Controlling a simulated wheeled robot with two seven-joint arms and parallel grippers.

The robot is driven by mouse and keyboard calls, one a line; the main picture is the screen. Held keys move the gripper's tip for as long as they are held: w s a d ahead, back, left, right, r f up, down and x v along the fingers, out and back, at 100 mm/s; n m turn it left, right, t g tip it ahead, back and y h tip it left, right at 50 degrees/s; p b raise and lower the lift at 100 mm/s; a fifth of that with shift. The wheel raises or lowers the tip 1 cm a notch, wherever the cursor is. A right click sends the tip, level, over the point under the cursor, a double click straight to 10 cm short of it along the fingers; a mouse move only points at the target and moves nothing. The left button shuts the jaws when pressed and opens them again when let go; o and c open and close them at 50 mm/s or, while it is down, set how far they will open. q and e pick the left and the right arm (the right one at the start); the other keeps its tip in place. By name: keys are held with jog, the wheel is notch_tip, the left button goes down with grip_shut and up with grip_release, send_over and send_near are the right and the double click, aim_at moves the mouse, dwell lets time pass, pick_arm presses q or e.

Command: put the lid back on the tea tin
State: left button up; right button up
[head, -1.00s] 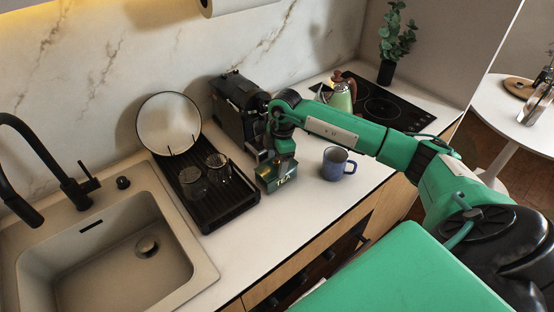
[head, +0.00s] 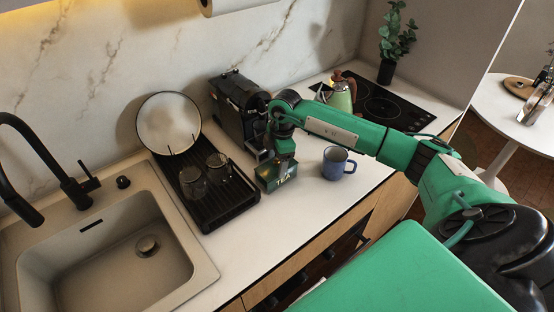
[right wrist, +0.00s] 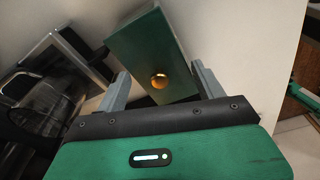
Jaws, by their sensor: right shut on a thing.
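The green tea tin (head: 270,181), marked TEA, stands on the counter between the dish rack and the blue mug. My right gripper (head: 283,158) is directly above it, pointing down, and hides part of its top. In the right wrist view, the green rectangular lid (right wrist: 142,55) with a round brass knob (right wrist: 159,80) lies between the two fingers of my right gripper (right wrist: 160,88), which is shut on it. The lid covers the view below, so I cannot tell whether it is seated on the tin. My left gripper is not in view.
A blue mug (head: 336,164) stands close to the right of the tin. A black dish rack (head: 222,207) with glasses and a plate (head: 168,122) is on the left. A dark coffee machine (head: 235,105) stands behind. A green kettle (head: 342,95) is farther back.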

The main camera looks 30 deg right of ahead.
jog(key=o, duration=1)
jog(key=shift+o, duration=0.8)
jog(key=shift+r+p, duration=2.4)
jog(key=shift+r, duration=1.15)
grip_shut()
